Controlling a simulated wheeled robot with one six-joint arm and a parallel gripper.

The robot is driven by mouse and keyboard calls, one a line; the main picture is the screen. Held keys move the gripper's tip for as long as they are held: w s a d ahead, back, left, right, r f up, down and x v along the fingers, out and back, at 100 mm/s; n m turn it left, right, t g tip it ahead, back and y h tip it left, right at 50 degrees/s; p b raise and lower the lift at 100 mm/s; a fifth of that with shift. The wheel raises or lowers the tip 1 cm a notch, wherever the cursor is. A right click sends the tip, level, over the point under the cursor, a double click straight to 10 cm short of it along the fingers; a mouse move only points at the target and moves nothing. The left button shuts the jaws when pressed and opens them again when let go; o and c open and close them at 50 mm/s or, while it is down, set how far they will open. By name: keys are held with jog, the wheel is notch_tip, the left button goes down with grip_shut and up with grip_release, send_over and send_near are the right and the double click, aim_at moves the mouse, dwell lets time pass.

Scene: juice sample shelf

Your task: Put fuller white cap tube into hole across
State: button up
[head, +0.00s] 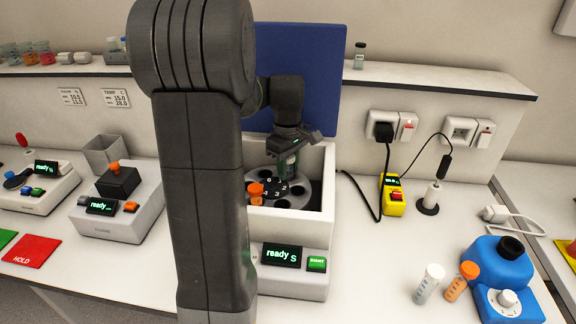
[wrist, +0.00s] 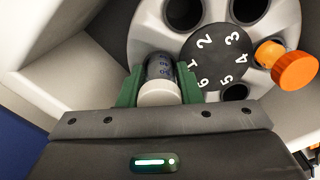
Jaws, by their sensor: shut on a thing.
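My gripper (wrist: 160,88) is shut on a white-capped tube (wrist: 159,92), with green fingers on both sides of it. In the head view my gripper (head: 288,165) is over the far side of the grey rotor (head: 302,186). The held tube is beside the number 1 on the black hub (wrist: 218,58). Its lower end is hidden, so I cannot tell how deep it sits in a hole. An orange-capped tube (wrist: 287,66) stands in the rotor by the number 4, across the hub from the held tube. Another white-capped tube (head: 430,283) stands on the bench.
White centrifuge walls (head: 322,185) closely surround the rotor, with the blue lid (head: 325,90) raised behind. A loose orange-capped tube (head: 461,281) and a blue mixer (head: 503,280) stand at the right. A yellow device (head: 393,195) with a black cable is behind them.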

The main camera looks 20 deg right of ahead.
jog(key=shift+f, duration=0.2)
jog(key=shift+r, duration=0.15)
jog(key=shift+r+p, duration=2.6)
jog(key=shift+r, duration=0.4)
jog(key=shift+f+b, duration=1.05)
jog(key=shift+f, duration=1.35)
jog(key=shift+f+b, duration=0.35)
jog(key=shift+f, duration=0.45)
jog(key=shift+r, duration=0.15)
